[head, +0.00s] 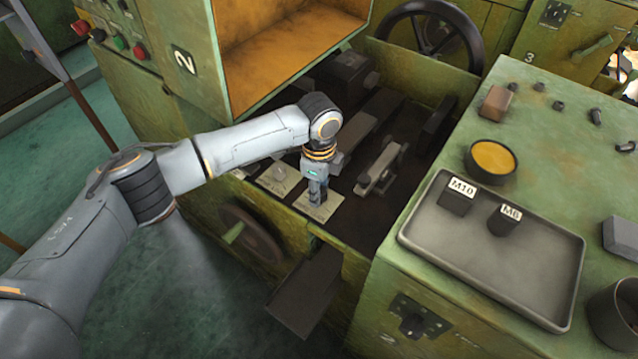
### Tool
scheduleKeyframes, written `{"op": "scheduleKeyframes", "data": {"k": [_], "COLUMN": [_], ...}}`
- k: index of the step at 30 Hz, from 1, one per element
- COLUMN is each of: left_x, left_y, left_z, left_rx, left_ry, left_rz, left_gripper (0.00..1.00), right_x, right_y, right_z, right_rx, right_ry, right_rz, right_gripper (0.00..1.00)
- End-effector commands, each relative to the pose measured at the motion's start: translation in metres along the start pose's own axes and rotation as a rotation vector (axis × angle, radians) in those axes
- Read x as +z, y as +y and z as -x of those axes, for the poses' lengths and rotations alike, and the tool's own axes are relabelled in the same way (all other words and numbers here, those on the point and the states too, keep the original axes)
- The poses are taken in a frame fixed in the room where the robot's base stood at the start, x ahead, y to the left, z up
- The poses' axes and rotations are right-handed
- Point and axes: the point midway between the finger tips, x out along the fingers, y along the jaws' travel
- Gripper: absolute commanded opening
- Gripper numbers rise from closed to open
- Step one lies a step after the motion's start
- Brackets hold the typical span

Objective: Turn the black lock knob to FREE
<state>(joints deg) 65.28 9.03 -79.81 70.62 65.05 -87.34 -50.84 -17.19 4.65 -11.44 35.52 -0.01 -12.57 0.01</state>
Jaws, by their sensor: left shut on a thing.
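My left arm reaches in from the left, and its gripper (317,197) points down at a pale plate (327,209) on the near edge of the green machine's open bed. The gripper is shut on what appears to be the black lock knob on this plate. The fingers hide nearly all of the knob, so its turn position and any FREE marking cannot be read. A second pale plate (280,180) with a small grey knob lies just left of the gripper. My right gripper is out of view.
An open orange-lined housing (285,50) stands behind my arm. A handwheel (430,38) is at the back and another (252,232) on the front.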

Motion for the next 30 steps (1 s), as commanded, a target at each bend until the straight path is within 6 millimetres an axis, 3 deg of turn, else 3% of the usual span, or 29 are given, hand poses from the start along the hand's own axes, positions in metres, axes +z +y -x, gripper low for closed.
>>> {"op": "scheduleKeyframes", "data": {"k": [12, 30], "left_x": [0.0, 0.0], "left_y": [0.001, 0.0], "left_z": [0.001, 0.0], "left_rx": [0.002, 0.001], "left_ry": [0.0, 0.0], "left_rz": [-0.395, -0.965], "left_gripper": [0.03, 0.03], "right_x": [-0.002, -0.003], "right_y": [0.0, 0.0], "right_z": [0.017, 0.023], "right_rx": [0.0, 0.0], "right_ry": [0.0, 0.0], "right_rz": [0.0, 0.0], "right_gripper": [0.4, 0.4]}}
